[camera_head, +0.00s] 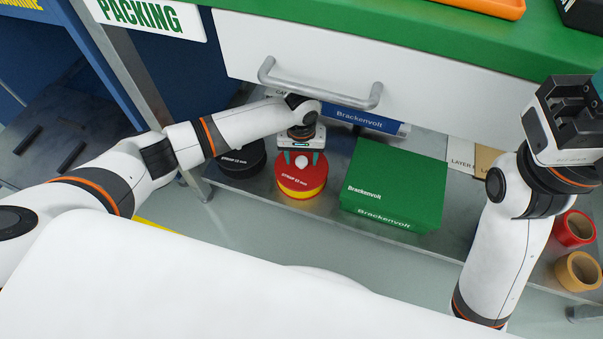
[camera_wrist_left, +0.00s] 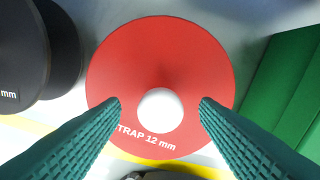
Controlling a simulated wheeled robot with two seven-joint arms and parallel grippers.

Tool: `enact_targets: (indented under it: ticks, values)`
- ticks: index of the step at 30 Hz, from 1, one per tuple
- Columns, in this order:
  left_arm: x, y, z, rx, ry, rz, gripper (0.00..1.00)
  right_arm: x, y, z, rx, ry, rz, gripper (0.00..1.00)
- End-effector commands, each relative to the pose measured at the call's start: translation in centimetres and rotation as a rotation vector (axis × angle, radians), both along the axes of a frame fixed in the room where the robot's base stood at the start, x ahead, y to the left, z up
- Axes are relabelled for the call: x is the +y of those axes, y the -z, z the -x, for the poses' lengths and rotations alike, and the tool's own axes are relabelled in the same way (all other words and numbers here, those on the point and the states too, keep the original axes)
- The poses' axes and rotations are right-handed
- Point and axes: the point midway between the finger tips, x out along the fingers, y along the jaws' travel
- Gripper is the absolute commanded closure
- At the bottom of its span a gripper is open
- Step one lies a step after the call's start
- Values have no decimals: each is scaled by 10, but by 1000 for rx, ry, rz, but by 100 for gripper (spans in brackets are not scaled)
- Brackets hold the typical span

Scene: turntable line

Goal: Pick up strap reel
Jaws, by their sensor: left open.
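A red strap reel (camera_head: 303,185) with a yellow lower band lies flat on the low metal shelf under the packing bench. A black strap reel (camera_head: 242,160) lies to its left, partly behind my left arm. My left gripper (camera_head: 301,160) points down over the red reel, with its teal fingers apart. My right gripper (camera_head: 568,112) is at the upper right, away from the reels.
A green Brackenvolt box (camera_head: 395,180) stands close to the right of the red reel. A white drawer front (camera_head: 430,85) with a metal handle (camera_head: 320,95) overhangs the shelf. Red (camera_head: 573,229) and tan (camera_head: 577,271) tape rolls are at far right.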

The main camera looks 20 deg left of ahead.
Motion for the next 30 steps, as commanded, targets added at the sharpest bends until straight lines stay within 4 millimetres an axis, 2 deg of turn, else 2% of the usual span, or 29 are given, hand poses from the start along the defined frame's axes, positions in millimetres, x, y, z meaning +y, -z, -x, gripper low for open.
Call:
enact_targets:
  ticks: [5,15,16,30]
  values:
    - [0,-1,0,0,0,0,44,0,-1,0,0,0,0,48]
    - [0,-1,0,0,0,0,98,0,-1,0,0,0,0,48]
    - [0,-1,0,0,0,0,100,0,-1,0,0,0,0,48]
    - [0,-1,0,1,0,-1,100,0,-1,0,0,-1,0,48]
